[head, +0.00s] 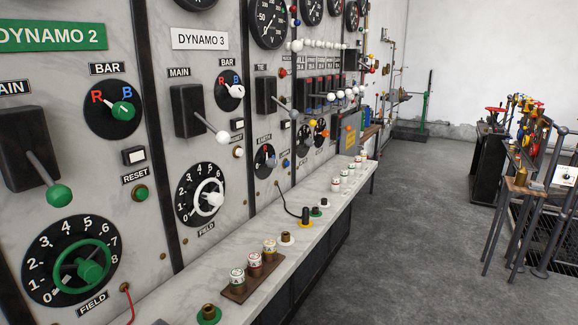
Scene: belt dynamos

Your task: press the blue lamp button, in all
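A small blue round button or lamp (285,163) is on the marble panel past the DYNAMO 3 section, right of a small rotary dial (265,160). I cannot tell from its size here whether it is the blue lamp button, and any label on it is unreadable. Neither of my grippers shows in the head view.
A marble ledge (323,186) runs along the panel and carries small jars and terminals. The DYNAMO 3 main lever (208,125) sticks out from the panel. Grey floor (400,230) is open to the right. A wooden stand (520,190) and lever machinery (490,150) are at far right.

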